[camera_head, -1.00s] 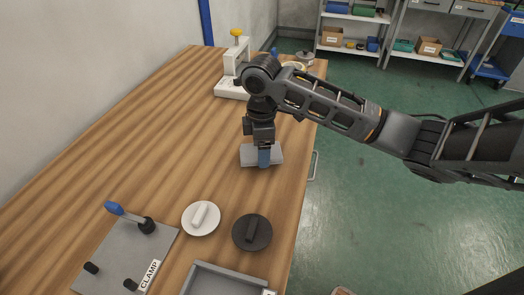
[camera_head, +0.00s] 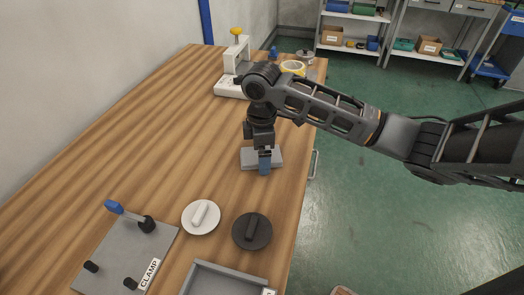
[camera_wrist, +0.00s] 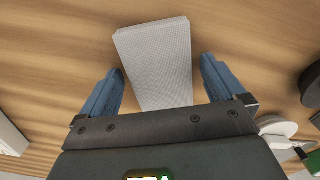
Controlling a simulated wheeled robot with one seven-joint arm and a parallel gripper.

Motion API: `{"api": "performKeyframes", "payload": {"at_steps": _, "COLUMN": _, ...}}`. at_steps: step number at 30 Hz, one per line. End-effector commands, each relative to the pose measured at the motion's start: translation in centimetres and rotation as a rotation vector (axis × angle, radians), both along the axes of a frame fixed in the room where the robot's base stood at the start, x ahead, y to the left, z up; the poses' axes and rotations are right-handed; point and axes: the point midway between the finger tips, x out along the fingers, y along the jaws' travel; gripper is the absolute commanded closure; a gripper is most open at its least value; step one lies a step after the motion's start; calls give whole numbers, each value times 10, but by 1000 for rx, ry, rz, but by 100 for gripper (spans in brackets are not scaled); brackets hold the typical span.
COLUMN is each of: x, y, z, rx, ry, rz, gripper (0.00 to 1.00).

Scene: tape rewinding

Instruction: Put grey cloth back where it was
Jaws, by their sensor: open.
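The grey cloth (camera_head: 249,160) is a flat, folded rectangle lying on the wooden table near its right edge. In the wrist view the cloth (camera_wrist: 158,58) lies lengthwise between my blue fingers, with its far end reaching beyond them. My gripper (camera_head: 264,162) is open, pointing down over the cloth. In the wrist view my gripper (camera_wrist: 162,80) has one fingertip at each side of the cloth, with wood showing between finger and cloth. The near part of the cloth is hidden by my gripper body. I cannot tell the exact height of the fingertips above the table.
A white disc (camera_head: 190,222) and a black disc (camera_head: 240,238), both with handles, stand in front of the cloth. A clamp plate (camera_head: 118,262) and grey tray (camera_head: 225,278) are nearer. The table's left middle is clear.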

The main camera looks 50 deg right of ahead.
Motion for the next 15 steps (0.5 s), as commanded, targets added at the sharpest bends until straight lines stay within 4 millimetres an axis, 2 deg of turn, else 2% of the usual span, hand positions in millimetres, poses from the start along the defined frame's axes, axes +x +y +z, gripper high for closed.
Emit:
{"api": "performKeyframes", "payload": {"at_steps": 5, "x": 0, "y": 0, "z": 12, "rx": -1, "ry": -1, "rz": 1, "gripper": 3}}
{"api": "performKeyframes", "payload": {"at_steps": 15, "x": 1, "y": 0, "z": 79, "rx": -2, "ry": -3, "rz": 3, "gripper": 3}}
